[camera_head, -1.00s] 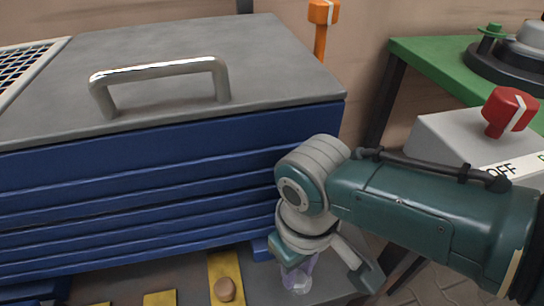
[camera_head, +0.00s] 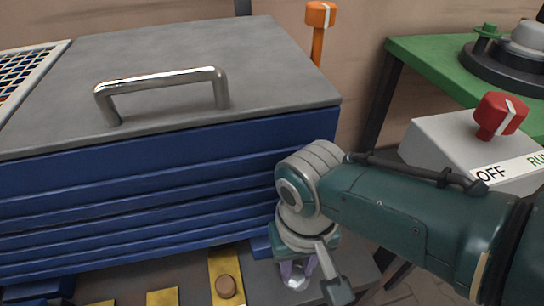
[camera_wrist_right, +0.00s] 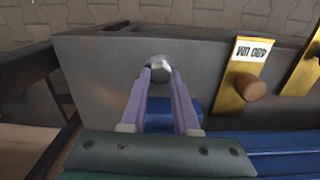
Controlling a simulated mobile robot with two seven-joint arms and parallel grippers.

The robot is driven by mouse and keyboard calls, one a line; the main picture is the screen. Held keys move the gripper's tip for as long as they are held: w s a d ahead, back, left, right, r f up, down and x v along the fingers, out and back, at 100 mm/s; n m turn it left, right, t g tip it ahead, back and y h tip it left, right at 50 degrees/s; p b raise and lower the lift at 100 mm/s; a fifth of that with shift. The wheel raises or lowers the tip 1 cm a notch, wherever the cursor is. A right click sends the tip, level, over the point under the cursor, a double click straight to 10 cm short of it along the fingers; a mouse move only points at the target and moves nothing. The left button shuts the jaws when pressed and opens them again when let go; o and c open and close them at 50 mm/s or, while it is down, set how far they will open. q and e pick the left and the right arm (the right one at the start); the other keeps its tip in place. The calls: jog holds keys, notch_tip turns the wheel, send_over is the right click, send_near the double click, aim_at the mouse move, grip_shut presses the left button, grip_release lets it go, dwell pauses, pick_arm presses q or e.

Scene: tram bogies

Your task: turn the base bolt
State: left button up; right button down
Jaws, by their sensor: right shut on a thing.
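The base bolt (camera_head: 296,281) is a shiny metal head on the grey base plate, below the right front corner of the blue ribbed box. In the right wrist view the bolt (camera_wrist_right: 160,66) sits between the tips of two pale purple fingers. My right gripper (camera_head: 297,270) points down over it and is shut on the bolt head. It also shows in the wrist view (camera_wrist_right: 160,74). The fingers partly hide the bolt's sides. My left gripper is not in view.
The blue box (camera_head: 150,195) with a grey lid and handle (camera_head: 160,80) stands close beside my gripper. A yellow strip with a brown knob (camera_head: 226,287) is to the left. A red switch (camera_head: 500,115) on a grey box and a green table (camera_head: 425,60) are at right.

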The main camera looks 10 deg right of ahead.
aim_at(297, 271)
jog(key=c, duration=0.7)
grip_release()
jog(key=shift+o, duration=0.2)
notch_tip(297, 271, up, 10)
jog(key=p, duration=0.7)
